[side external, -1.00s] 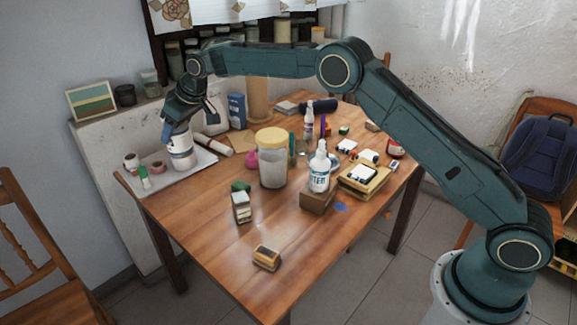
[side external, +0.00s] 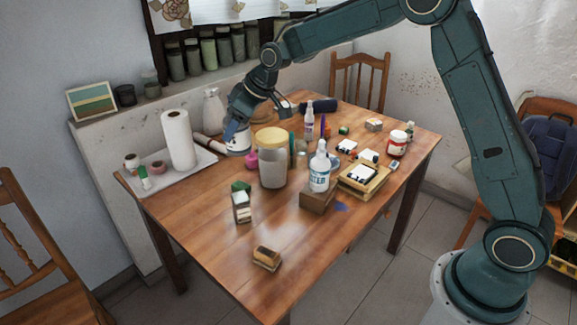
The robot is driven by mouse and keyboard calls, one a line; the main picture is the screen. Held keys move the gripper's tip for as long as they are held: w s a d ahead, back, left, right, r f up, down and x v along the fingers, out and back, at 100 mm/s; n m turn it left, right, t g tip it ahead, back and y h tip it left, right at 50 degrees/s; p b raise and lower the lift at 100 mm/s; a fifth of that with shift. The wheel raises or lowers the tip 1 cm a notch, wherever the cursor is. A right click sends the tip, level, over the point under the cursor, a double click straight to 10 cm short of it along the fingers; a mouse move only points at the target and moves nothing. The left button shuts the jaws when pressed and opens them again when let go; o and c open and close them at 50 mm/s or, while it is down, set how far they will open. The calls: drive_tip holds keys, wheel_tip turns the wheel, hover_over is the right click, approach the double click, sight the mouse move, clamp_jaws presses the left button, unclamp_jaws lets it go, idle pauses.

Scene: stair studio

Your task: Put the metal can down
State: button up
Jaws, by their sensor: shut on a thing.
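The metal can (side external: 237,141) is a small pale cylinder with some blue on it, near the back left part of the wooden table. My gripper (side external: 237,125) is shut on it from above and covers its upper part. The can looks upright or slightly tilted. Its base is close to the tabletop, and I cannot tell whether it touches.
A large jar with a yellow lid (side external: 271,160) and a pink object (side external: 251,161) stand close to the can's right. A paper towel roll (side external: 179,141) stands to its left on a pale tray (side external: 196,165). The table's front left (side external: 195,240) is clear.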

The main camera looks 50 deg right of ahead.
drive_tip(key=s+d, duration=0.2)
drive_tip(key=s, duration=0.6)
drive_tip(key=s+d+f, duration=0.1)
drive_tip(key=s, duration=0.8)
drive_tip(key=shift+d, duration=0.35)
drive_tip(key=shift+s+f, duration=0.1)
drive_tip(key=shift+f, duration=0.05)
wheel_tip(320, 180, down, 16)
drive_tip(key=shift+f, duration=0.15)
drive_tip(key=shift+f, duration=1.8)
drive_tip(key=shift+f, duration=0.1)
drive_tip(key=o, duration=1.2)
